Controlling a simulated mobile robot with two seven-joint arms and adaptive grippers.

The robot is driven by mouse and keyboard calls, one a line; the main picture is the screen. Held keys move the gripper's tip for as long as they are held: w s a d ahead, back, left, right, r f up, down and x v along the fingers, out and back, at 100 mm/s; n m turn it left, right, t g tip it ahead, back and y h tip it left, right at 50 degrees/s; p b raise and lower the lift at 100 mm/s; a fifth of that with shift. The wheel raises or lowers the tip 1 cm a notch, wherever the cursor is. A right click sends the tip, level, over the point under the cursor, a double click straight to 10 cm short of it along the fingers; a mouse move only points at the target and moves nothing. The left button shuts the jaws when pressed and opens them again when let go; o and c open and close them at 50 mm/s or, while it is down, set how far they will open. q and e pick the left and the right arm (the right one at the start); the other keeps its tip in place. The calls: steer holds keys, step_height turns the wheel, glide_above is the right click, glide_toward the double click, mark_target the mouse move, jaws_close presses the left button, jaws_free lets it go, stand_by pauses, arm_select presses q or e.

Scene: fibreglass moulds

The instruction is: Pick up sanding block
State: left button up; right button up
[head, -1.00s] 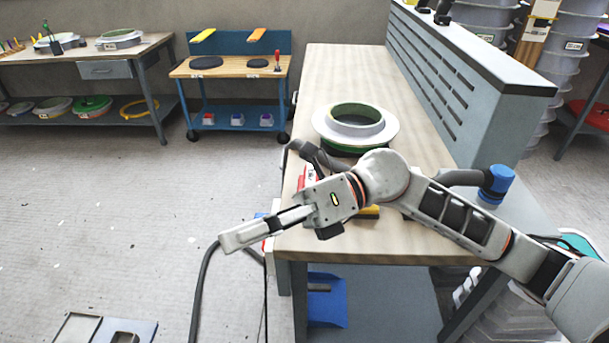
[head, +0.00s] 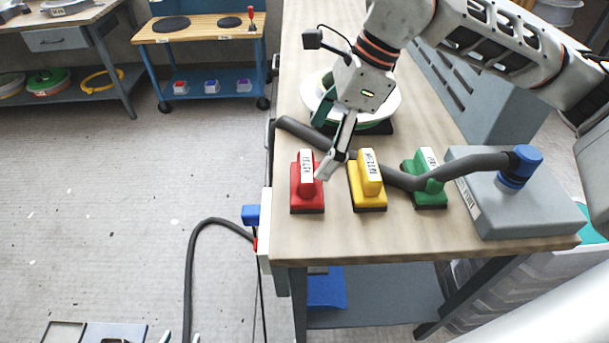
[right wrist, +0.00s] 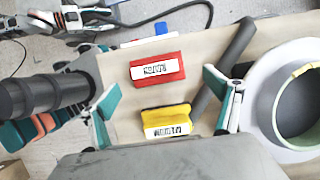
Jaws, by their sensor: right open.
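Three sanding blocks with white labels stand on the near end of the workbench: red (head: 308,197), yellow (head: 368,190) and green (head: 432,194). My right gripper (head: 331,163) is above the bench, between the red and yellow blocks. In the right wrist view its fingers (right wrist: 161,82) are spread wide and empty; the red block (right wrist: 158,68) and yellow block (right wrist: 166,119) show between them, with nothing gripped.

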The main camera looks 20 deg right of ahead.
mark_target(308, 165)
steer(key=x, duration=0.6)
steer(key=shift+s+a+r, duration=0.15)
steer(key=shift+s+a, duration=0.15)
steer(key=shift+s, duration=0.1)
steer(key=shift+w+a+f, duration=0.1)
steer(key=shift+f, duration=0.15)
steer(key=c, duration=1.3)
